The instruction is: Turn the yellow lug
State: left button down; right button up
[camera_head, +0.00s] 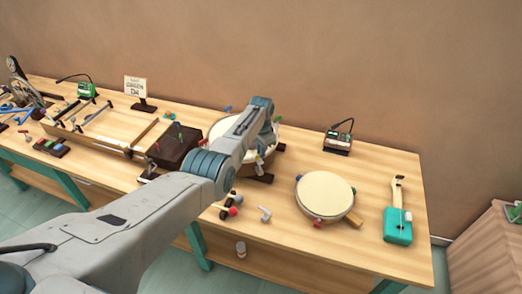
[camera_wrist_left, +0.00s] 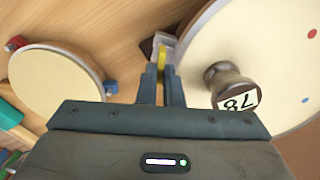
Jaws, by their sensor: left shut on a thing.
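The yellow lug (camera_wrist_left: 162,62) shows in the left wrist view as a narrow yellow piece at the edge of the large drum (camera_wrist_left: 250,35). My left gripper (camera_wrist_left: 162,73) is shut on the lug, with a dark fingertip on each side of it. In the head view the large drum (camera_head: 217,130) is mostly covered by my left arm. The lug and the left fingertips cannot be made out there. My right gripper is not in view.
A smaller drum (camera_head: 325,194) lies right of the large one. A turquoise stringed instrument (camera_head: 398,225) is near the right table end. A dark box (camera_head: 174,145) stands left of my arm. Small loose parts lie in front. A dark knob with a number tag (camera_wrist_left: 230,82) stands beside my fingers.

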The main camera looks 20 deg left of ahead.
pick_arm(q)
jog(key=shift+m, duration=0.3)
jog(key=c, duration=1.6)
grip_release()
jog(key=shift+r, duration=0.1)
notch_tip(320, 180, up, 11)
jog(key=shift+f+b, duration=0.2)
jog(key=shift+b, duration=0.65)
